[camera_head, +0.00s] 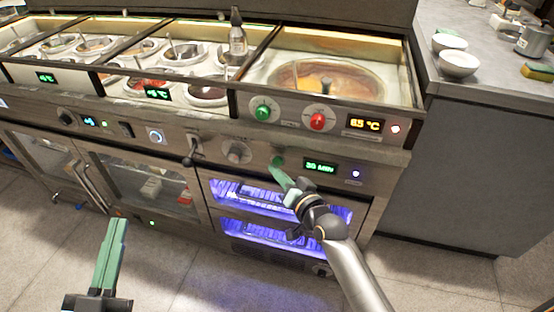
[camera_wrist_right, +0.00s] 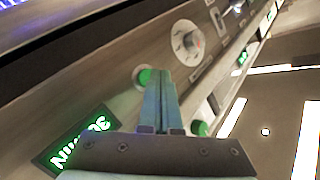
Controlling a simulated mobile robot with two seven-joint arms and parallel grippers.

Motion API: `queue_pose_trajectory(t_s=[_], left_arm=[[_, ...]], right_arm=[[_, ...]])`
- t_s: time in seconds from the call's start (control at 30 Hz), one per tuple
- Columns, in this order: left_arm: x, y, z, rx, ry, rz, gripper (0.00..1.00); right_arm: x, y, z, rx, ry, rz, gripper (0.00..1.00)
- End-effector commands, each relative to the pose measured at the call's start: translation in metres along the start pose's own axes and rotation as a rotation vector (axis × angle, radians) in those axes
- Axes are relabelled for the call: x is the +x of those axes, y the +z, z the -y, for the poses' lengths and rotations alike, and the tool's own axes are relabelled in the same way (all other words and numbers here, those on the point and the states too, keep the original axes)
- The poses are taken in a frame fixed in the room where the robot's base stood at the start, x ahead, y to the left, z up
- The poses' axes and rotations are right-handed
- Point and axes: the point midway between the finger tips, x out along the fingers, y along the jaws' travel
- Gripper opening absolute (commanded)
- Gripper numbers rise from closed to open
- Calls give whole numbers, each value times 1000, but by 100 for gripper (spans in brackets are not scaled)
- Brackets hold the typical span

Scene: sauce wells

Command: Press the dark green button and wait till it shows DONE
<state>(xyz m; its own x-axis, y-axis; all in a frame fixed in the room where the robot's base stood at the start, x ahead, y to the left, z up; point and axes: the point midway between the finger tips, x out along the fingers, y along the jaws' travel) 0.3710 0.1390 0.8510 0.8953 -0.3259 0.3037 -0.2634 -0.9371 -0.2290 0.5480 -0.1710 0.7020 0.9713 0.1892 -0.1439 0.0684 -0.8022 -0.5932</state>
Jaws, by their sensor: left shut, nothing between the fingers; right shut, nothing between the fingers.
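The dark green button (camera_head: 278,159) is on the front panel above the purple-lit drawers, left of a small display (camera_head: 320,167) with green text that looks like 30 MIN. In the right wrist view, the button (camera_wrist_right: 143,77) shows just beside the fingertips, and the display (camera_wrist_right: 75,141) is lit green. My right gripper (camera_head: 274,167) is shut and empty, its tips at the button. I cannot tell whether they touch it. My left gripper (camera_head: 117,222) is shut and empty, low over the floor at the left, away from the panel.
A grey knob (camera_head: 237,152) is left of the button. A green knob (camera_head: 264,108) and a red knob (camera_head: 318,121) sit on the panel above. Sauce wells and a bottle (camera_head: 237,42) are on top. A counter with white bowls (camera_head: 458,64) stands at right.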

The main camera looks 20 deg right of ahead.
Motion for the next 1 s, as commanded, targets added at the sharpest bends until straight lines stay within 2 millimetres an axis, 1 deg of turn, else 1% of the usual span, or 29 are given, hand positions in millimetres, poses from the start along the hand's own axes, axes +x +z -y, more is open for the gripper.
queue_pose_trajectory(t_s=[0.03, 0.33, 0.43, 0.8, 1.0], left_arm=[[1, -3, 1, 0, 0, -1, 0], [1, -3, 1, 1, 0, -1, 0], [2, -6, 2, 1, -1, -1, 0], [9, -26, 7, 0, -1, -1, 0], [10, -29, 7, 0, -1, -1, 0]], right_arm=[[-2, 0, 2, 0, 0, 1, 0], [-3, 2, 2, 0, -1, 0, 0], [-5, 3, 5, 1, -1, 1, 0], [-31, 21, 24, 1, 0, 3, 0], [-38, 27, 28, 1, -1, 0, 0]])
